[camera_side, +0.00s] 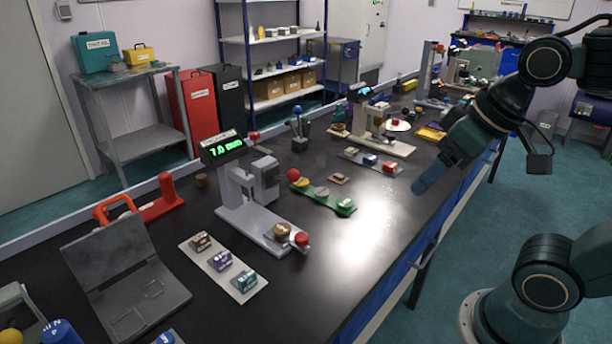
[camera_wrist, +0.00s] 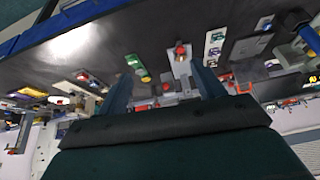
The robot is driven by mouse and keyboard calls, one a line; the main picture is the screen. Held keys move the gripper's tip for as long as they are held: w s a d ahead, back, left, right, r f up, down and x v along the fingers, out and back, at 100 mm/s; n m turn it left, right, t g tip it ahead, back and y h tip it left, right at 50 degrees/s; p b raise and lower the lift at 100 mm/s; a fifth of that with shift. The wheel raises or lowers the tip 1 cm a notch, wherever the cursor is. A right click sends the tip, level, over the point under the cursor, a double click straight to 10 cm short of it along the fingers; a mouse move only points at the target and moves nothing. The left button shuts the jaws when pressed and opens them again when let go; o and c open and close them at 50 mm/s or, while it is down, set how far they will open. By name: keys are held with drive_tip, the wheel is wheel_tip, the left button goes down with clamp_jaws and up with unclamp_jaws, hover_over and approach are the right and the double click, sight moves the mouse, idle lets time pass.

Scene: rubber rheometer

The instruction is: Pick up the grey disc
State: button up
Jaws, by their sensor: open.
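The grey disc (camera_side: 321,191) lies on a green tray (camera_side: 333,201) in the side view, between a yellow disc (camera_side: 302,183) and a green block (camera_side: 344,203). The green tray also shows small in the wrist view (camera_wrist: 133,61), where I cannot make out the disc clearly. My gripper (camera_side: 420,187) is raised over the right side of the bench, to the right of the tray and apart from it. In the wrist view my gripper (camera_wrist: 164,85) has its two fingers wide apart with nothing held between them.
A grey gauge (camera_side: 245,190) with a lit green display stands left of the tray. A red ball (camera_side: 294,175) is at the tray's far end. A strip with coloured blocks (camera_side: 370,161) lies behind. The black bench (camera_side: 365,235) is clear in front of the tray.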

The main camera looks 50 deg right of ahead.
drive_tip(key=w+d+r+m+g, duration=0.1)
drive_tip(key=w+d+m+g, duration=0.2)
drive_tip(key=w, duration=0.7)
drive_tip(key=w+d+r+m, duration=0.2)
drive_tip(key=w+m, duration=0.3)
drive_tip(key=w, duration=0.5)
drive_tip(key=w+d+f+m+g+y, duration=0.1)
drive_tip(key=w+d+f+m+g, duration=0.1)
drive_tip(key=w+d+f+m, duration=0.5)
drive_tip(key=w+d+f, duration=0.5)
drive_tip(key=w+f, duration=0.1)
drive_tip(key=w, duration=0.1)
drive_tip(key=shift+f+g, duration=0.3)
drive_tip(key=shift+f, duration=0.1)
drive_tip(key=shift+w+f, duration=0.1)
hover_over(322, 191)
drive_tip(key=shift+d+f, duration=0.15)
drive_tip(key=shift+f, duration=1.95)
drive_tip(key=shift+d+f, duration=0.15)
drive_tip(key=shift+f, duration=1.9)
drive_tip(key=shift+a+f, duration=0.2)
drive_tip(key=shift+f, duration=2.4)
